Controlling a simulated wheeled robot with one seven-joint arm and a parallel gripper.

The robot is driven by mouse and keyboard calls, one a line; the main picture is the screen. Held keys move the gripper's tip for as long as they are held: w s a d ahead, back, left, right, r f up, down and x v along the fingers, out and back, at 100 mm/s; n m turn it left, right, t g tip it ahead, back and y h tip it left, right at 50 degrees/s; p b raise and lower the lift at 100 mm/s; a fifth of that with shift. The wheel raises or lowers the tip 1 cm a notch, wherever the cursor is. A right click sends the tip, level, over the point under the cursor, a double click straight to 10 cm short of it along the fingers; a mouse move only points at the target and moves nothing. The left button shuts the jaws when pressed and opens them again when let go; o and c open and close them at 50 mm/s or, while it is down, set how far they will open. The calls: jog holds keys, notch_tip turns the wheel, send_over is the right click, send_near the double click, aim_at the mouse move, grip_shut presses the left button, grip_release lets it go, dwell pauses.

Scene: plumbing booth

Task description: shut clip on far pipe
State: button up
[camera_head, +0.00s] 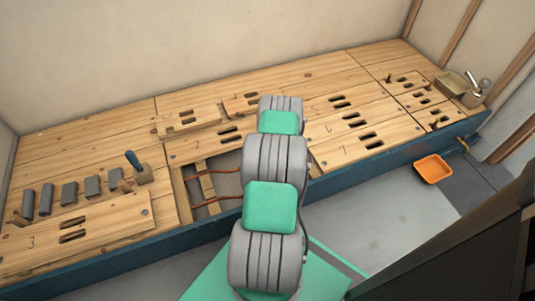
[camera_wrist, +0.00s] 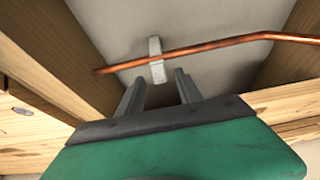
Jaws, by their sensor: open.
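In the wrist view a copper pipe (camera_wrist: 215,47) runs across a floor opening, bending near the right edge. A pale grey clip (camera_wrist: 155,60) sits at the pipe, showing above and below it; I cannot tell whether it is shut. My gripper (camera_wrist: 157,80) is open and empty, its two fingers pointing towards the clip, one on each side of it in the picture and apparently short of it. In the head view the far pipe (camera_head: 217,171) and near pipe (camera_head: 217,198) show in the opening; my arm hides my gripper and the clip there.
Wooden joists (camera_wrist: 90,45) flank the pipe in the wrist view. Boards with slots (camera_head: 350,120) surround the opening. Grey cylinders and blocks (camera_head: 92,186) and a blue-handled tool (camera_head: 133,160) lie at left. An orange tray (camera_head: 433,169) is on the floor at right.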

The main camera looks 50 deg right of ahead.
grip_shut()
dwell(0.5)
